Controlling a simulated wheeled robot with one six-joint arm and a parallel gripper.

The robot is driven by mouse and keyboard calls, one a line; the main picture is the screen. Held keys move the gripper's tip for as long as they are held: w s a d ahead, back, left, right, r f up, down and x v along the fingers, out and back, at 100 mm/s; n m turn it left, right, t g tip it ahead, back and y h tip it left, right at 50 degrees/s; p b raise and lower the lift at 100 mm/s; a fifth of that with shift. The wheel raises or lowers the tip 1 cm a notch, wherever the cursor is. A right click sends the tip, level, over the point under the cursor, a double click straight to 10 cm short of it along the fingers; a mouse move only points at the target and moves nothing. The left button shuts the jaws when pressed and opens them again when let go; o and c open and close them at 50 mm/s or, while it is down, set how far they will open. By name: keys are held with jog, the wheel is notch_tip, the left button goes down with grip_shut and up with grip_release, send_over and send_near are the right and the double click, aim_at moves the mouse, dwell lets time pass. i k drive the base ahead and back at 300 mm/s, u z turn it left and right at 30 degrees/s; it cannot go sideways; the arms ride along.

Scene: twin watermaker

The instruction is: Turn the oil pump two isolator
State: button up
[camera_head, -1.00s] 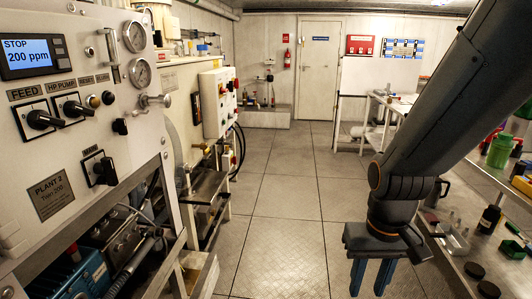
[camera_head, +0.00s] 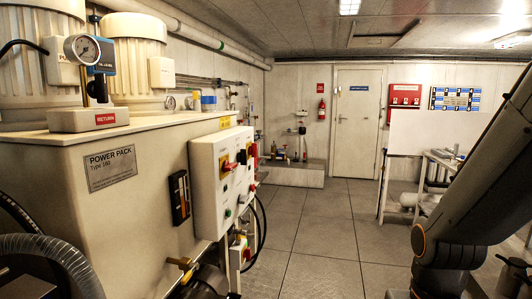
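A pale grey control box (camera_head: 222,180) is fixed to the side of the power pack (camera_head: 110,200), left of the middle. It carries a red rotary handle on a yellow plate (camera_head: 229,167) on its front. Another red-and-yellow handle (camera_head: 246,155) is at its right edge, seen at a slant. Their labels are too small to read, so I cannot tell which is oil pump two. The front handle looks turned sideways; its exact setting is unclear. My arm's wrist is at the lower right, well away from the box. My gripper's fingers are below the frame.
Dark cables (camera_head: 262,215) hang beside the box. The floor aisle (camera_head: 320,225) is clear to the door (camera_head: 357,122). A white bench (camera_head: 425,180) stands at right.

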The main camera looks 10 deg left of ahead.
aim_at(254, 150)
jog(key=i, duration=0.45)
jog(key=u, duration=0.85)
jog(key=k, duration=0.6)
jog(key=z, duration=0.6)
jog(key=i, duration=0.9)
jog(key=u, duration=0.2)
